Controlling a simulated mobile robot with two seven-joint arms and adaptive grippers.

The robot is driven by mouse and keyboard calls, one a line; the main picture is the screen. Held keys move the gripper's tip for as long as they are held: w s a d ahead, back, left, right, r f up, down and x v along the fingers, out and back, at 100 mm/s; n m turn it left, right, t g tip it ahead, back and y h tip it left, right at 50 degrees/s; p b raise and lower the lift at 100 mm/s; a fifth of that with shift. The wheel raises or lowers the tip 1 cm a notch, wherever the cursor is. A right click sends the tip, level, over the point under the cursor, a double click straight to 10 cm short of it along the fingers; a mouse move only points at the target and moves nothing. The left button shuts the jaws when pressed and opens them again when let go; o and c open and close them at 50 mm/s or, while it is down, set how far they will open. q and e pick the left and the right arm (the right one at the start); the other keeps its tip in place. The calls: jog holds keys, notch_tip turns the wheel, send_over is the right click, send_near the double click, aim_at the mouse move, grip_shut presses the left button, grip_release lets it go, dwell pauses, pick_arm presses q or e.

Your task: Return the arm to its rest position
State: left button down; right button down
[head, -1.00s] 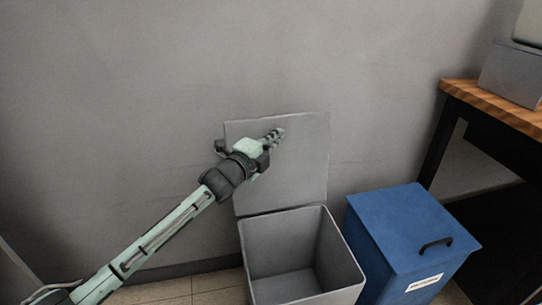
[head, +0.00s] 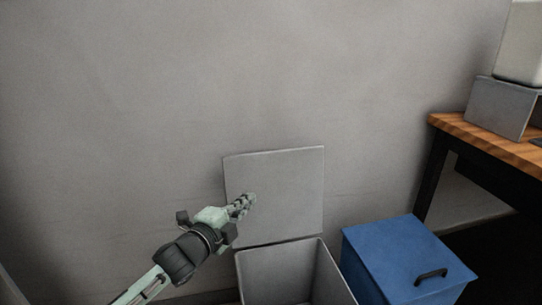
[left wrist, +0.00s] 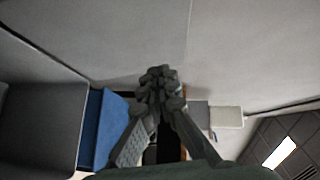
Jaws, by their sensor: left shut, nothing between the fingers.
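My left gripper (head: 243,205) is shut and empty in the head view. Its arm comes in from the bottom left, and the fingertips show in front of the raised lid (head: 285,190) of the grey bin (head: 290,268). The bin stands open, with its lid upright at the back. In the left wrist view, my left gripper's fingers (left wrist: 160,80) are together, with nothing between them. My right gripper is not in view.
A blue bin (head: 390,255) with a closed lid and black handle stands right of the grey bin. A wood-topped table (head: 470,128) with a grey box (head: 500,105) is at the right. The wall (head: 150,90) behind is bare.

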pick_arm(q)
jog(key=s+a+f+n+g+y, duration=0.2)
jog(key=s+a+f+n, duration=0.15)
jog(key=f, duration=0.35)
jog(key=s+a+f+n+g+y, duration=0.1)
jog(key=s+a+f+n+y, duration=0.2)
jog(key=f, duration=0.4)
jog(key=s+a+f+n+g+y, duration=0.1)
jog(key=s+a+f+n+g, duration=0.2)
jog(key=f, duration=0.5)
jog(key=s+a+f+n+g, duration=0.2)
jog(key=s+f, duration=0.3)
jog(key=s, duration=0.3)
jog(key=s+a+f+n+g+y, duration=0.1)
jog(key=s+f+n, duration=0.3)
jog(key=s, duration=0.5)
jog(key=s+a+f+n+g, duration=0.3)
jog(key=s+f+n, duration=0.1)
jog(key=s+f, duration=0.3)
jog(key=shift+s+a+f+g+y, duration=0.3)
jog(key=shift+s+a+y, duration=0.1)
jog(key=shift+s, duration=0.25)
jog(key=shift+w+d+r, duration=0.1)
jog(key=shift+w+d, duration=0.05)
